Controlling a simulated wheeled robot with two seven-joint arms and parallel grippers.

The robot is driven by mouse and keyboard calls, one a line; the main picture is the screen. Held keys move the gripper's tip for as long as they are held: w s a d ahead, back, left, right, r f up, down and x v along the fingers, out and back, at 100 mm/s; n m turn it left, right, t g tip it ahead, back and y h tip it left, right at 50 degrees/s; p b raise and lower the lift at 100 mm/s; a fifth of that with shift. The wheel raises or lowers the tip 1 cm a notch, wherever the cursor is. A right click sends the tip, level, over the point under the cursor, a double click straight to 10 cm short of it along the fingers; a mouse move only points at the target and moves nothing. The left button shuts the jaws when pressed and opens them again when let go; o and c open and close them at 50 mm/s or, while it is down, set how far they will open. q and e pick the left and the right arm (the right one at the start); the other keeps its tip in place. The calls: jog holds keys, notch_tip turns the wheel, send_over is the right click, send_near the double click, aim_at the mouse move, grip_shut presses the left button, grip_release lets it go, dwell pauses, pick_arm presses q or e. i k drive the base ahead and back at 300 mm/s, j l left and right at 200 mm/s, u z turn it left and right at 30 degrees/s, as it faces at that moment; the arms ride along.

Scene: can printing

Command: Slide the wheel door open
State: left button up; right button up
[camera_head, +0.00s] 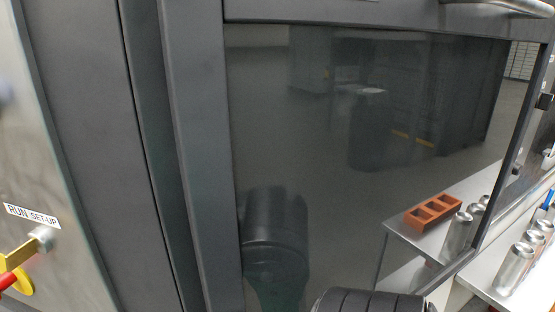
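A large door (380,130) with a dark glass pane and a grey metal frame fills most of the head view. Its left upright (195,150) and top rail (340,15) show. The pane's right edge slants down at the right of the view. A silver bar (500,6), perhaps a handle, is cut off at the top right. Neither of my grippers shows. A dark ribbed part of my own arm is at the bottom edge, in front of the pane. A dark rounded arm shape in the glass looks like a reflection.
A steel panel at the left carries a RUN/SET-UP label (32,216) and a yellow-and-red key switch (20,262). At the right, silver cans (514,268) stand on a metal shelf. An orange holed block (433,211) and more cans appear in the glass, reflected or behind it.

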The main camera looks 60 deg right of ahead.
aim_at(321, 145)
jog(key=z, duration=2.85)
